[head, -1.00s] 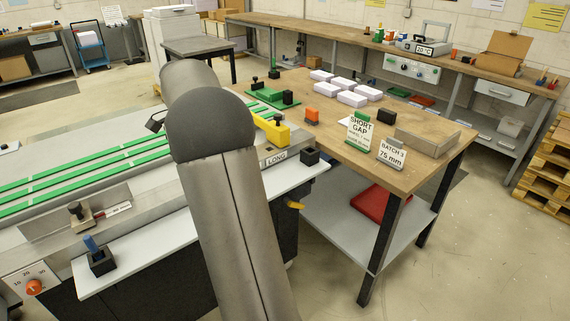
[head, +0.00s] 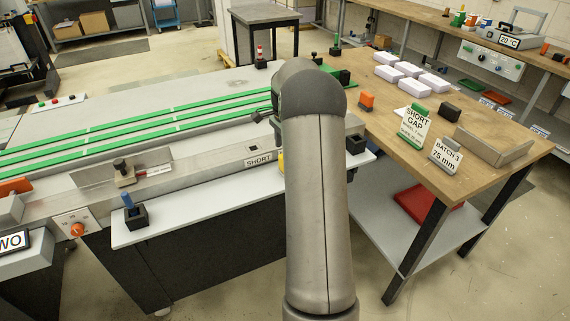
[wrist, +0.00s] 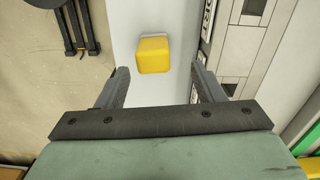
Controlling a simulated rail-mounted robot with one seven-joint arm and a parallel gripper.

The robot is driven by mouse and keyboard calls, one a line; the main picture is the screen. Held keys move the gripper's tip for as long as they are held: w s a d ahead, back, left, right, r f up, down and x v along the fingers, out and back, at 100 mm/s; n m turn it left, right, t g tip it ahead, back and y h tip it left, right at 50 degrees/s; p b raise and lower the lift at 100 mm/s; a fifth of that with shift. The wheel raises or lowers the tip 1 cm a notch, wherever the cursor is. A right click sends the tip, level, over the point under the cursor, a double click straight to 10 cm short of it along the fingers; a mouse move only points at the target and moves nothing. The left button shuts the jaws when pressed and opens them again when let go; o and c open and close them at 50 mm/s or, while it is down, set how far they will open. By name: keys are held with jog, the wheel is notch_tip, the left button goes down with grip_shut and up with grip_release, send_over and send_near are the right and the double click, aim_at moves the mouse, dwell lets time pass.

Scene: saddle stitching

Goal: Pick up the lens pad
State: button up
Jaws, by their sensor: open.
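No thing in view is marked as the lens pad, so I cannot tell for sure which it is. In the wrist view a small yellow block (wrist: 154,55) with rounded edges sits on a pale, narrow ledge (wrist: 142,15). My gripper (wrist: 158,80) is open, its two fingers spread wide with nothing between them. The block lies just ahead of the fingertips, roughly centred between them and apart from both. In the head view my arm hides the gripper. A sliver of yellow (head: 281,161) shows at the arm's left edge, beside the SHORT label (head: 259,159).
The machine's pale ledge (head: 190,222) carries a black holder with a blue-topped piece (head: 134,213).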

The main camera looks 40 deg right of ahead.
jog(key=f, duration=0.3)
jog(key=f+p, duration=0.1)
jog(key=shift+s+a+f, duration=0.25)
jog(key=shift+s+f, duration=0.05)
jog(key=shift+s, duration=0.1)
jog(key=shift+f, duration=0.55)
jog(key=c, duration=1.1)
